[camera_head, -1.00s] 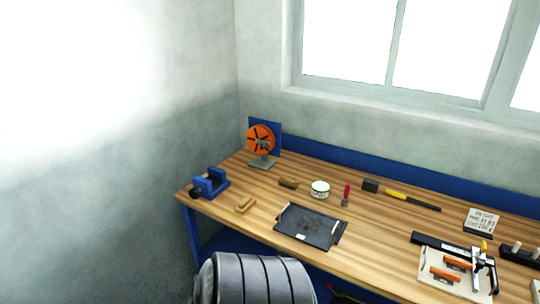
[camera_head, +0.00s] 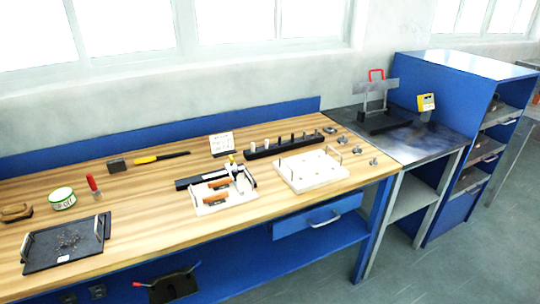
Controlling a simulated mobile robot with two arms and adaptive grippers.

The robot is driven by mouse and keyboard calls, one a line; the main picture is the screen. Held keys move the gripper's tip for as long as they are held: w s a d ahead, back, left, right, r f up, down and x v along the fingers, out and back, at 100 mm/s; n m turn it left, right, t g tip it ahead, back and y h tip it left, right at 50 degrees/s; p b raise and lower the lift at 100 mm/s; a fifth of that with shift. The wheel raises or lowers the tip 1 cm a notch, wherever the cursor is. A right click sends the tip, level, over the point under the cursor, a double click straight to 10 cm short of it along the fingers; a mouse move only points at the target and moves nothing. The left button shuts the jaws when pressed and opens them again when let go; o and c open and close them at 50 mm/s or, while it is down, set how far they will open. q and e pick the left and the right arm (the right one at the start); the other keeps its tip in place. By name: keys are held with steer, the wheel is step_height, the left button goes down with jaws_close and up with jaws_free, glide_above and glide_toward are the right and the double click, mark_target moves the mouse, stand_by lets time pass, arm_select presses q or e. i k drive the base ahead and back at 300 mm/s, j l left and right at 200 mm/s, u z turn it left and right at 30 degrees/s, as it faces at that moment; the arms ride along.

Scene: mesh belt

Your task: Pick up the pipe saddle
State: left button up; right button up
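Several small grey metal pieces lie on the right end of the wooden bench, among them one near the back (camera_head: 342,139), one in the middle (camera_head: 357,149) and one near the front edge (camera_head: 373,161). Their shape could be that of a pipe saddle, but they are too small to tell which is one. Neither of my grippers shows in the head view, so nothing is seen touching these pieces.
A white tray (camera_head: 312,182) with wire handles stands left of the small pieces. A black block with upright pegs (camera_head: 270,149) lies behind it. A dark tray (camera_head: 40,256) lies at the left. A dark metal table (camera_head: 435,146) and blue shelving (camera_head: 455,80) stand at the right.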

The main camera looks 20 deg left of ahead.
mark_target(215, 199)
steer(key=u, duration=0.35)
steer(key=i+l+u, duration=0.2)
steer(key=u, duration=0.25)
steer(key=i+l+u, duration=0.15)
steer(key=u, duration=0.25)
steer(key=i+l+u, duration=0.1)
steer(key=l+u, duration=0.35)
steer(key=i+l+u, duration=0.1)
steer(key=l+u, duration=0.15)
steer(key=u, duration=0.15)
